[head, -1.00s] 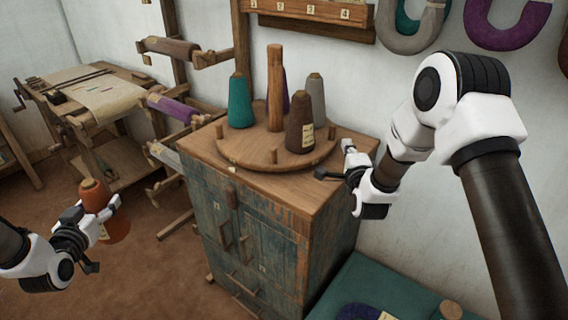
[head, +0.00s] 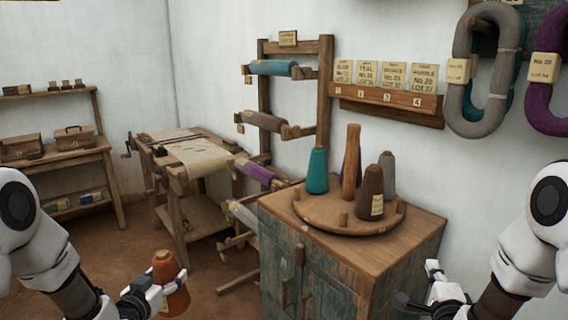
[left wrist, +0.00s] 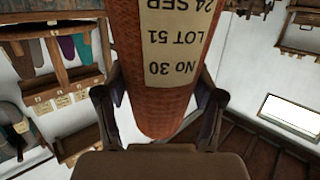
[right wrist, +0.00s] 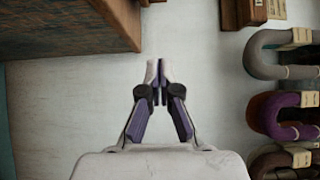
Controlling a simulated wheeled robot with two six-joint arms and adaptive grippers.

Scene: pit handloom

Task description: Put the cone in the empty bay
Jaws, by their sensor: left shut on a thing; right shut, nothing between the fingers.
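My left gripper (head: 150,295) is shut on an orange-brown cone (head: 169,281), held upright in front of the cabinet's left side. In the left wrist view the cone (left wrist: 165,85) fills the space between the fingers, and its label reads No 30, LOT 51. A round wooden turntable (head: 330,222) on the cabinet carries a teal cone (head: 317,171), a brown cone (head: 370,193), a grey cone (head: 387,174) and a purple one mostly hidden behind the central post (head: 351,162). My right gripper (right wrist: 158,75) is shut and empty, right of the cabinet.
The cabinet (head: 330,285) has worn blue-green doors. A numbered card rack (head: 385,105) hangs on the wall above, with yarn hanks (head: 475,75) to its right. A loom (head: 195,160) and a shelf bench (head: 60,160) stand at the left. Floor is open between them.

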